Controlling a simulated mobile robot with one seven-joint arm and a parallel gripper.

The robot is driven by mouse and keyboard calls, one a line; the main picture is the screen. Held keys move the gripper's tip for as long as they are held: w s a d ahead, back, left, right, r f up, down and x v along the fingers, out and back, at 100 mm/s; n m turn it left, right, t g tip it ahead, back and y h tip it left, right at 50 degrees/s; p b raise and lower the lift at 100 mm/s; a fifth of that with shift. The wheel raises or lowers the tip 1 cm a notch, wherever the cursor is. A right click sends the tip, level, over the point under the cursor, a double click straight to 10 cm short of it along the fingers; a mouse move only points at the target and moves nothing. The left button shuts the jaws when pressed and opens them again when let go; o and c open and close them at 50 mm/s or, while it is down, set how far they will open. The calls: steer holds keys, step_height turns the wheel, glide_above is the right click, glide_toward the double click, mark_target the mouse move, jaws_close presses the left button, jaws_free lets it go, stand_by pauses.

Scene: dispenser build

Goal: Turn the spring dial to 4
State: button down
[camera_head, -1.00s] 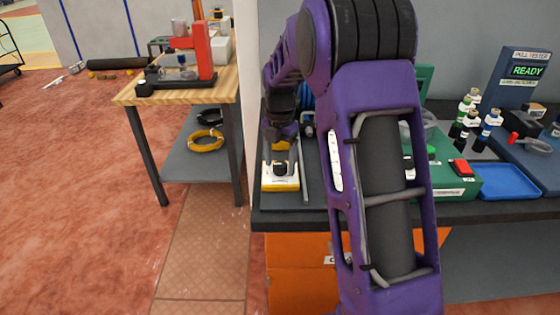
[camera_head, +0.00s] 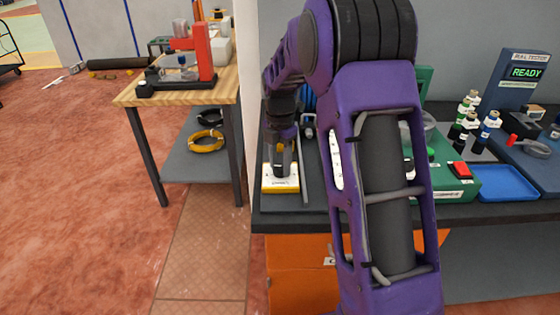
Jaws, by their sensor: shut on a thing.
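A small yellow box with a white top and a printed label (camera_head: 281,184) sits near the left end of the dark bench. I take it to carry the spring dial. My gripper (camera_head: 281,172) points down over this box and is shut on the dial at its top. My gripper and wrist hide most of the dial, and I cannot read its setting.
To the right on the bench are a green box with a red button (camera_head: 461,171), a blue tray (camera_head: 509,182), several small bottles and a tester reading READY (camera_head: 527,72). A wooden table (camera_head: 190,84) with a red press stands at left.

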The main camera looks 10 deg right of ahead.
steer(key=m+p, duration=0.1)
steer(key=m, duration=0.3)
steer(key=shift+r+p, duration=0.15)
steer(key=shift+p, duration=0.2)
steer(key=m+p, duration=0.1)
steer(key=m, duration=0.4)
steer(key=shift+w+m, duration=0.1)
steer(key=shift+m, duration=0.3)
steer(key=m+p, duration=0.1)
steer(key=m, duration=0.3)
steer(key=shift+m, duration=0.3)
steer(key=m+p, duration=0.1)
steer(key=m, duration=0.3)
steer(key=shift+m, duration=0.3)
steer(key=m, duration=0.3)
steer(key=shift+m, duration=0.3)
steer(key=m+p, duration=0.1)
steer(key=m, duration=0.2)
steer(key=shift+d+m, duration=0.1)
steer(key=shift+m, duration=0.2)
steer(key=m, duration=0.3)
steer(key=shift+m+p, duration=0.3)
steer(key=shift+p, duration=0.1)
steer(key=shift+m+p, duration=0.4)
steer(key=shift+m, duration=1.6)
